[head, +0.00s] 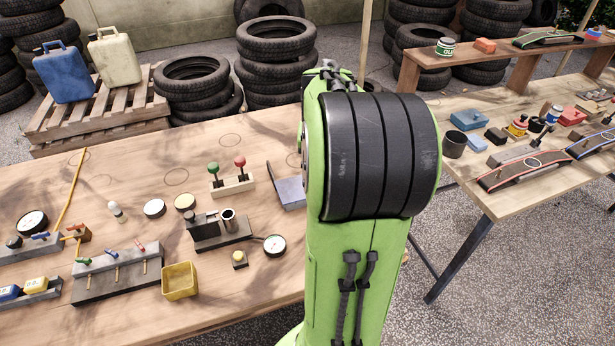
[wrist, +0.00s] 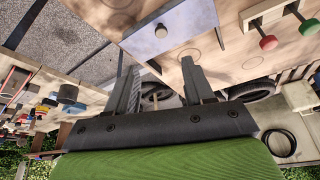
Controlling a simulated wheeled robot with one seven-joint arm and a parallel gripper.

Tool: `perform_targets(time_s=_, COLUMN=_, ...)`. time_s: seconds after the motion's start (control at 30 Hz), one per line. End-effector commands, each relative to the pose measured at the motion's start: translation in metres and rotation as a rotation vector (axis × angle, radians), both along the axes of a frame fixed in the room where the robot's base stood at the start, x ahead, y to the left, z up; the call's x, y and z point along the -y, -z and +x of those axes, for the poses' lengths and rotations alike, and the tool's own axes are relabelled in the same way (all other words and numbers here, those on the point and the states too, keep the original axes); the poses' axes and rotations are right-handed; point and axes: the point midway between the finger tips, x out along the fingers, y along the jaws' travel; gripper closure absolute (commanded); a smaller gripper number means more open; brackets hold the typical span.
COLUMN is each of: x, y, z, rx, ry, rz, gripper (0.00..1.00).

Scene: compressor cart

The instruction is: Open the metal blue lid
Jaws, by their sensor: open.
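A blue-grey metal lid (head: 290,192) shows in the head view on the long wooden table, mostly hidden behind my green and black arm. In the wrist view the lid (wrist: 186,28) is a flat panel at the top centre, with a small pale round knob (wrist: 160,31) on it. My gripper (wrist: 160,67) is open in the wrist view, with two dark fingers spread apart and nothing between them. The knob appears beyond the fingertips, apart from them. My gripper is hidden in the head view.
A block with green and red knobbed levers (head: 233,184) stands left of the lid. A cup fixture (head: 222,228), a gauge (head: 274,246) and a yellow bin (head: 180,281) lie nearer. A second table (head: 515,200) stands right, across a gap.

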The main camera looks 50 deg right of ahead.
Motion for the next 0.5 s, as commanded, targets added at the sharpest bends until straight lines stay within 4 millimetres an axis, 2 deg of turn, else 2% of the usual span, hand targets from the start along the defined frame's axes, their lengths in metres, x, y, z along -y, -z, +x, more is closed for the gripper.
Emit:
perform_targets(time_s=0.03, x=0.003, y=0.015, z=0.002, rx=-0.003, ry=0.0, rz=0.006, gripper=0.48)
perform_targets(time_s=0.2, x=0.015, y=0.056, z=0.012, rx=-0.005, ry=-0.003, rz=0.008, gripper=0.48)
perform_targets(time_s=0.5, x=0.036, y=0.119, z=0.028, rx=-0.003, ry=-0.003, rz=0.005, gripper=0.48)
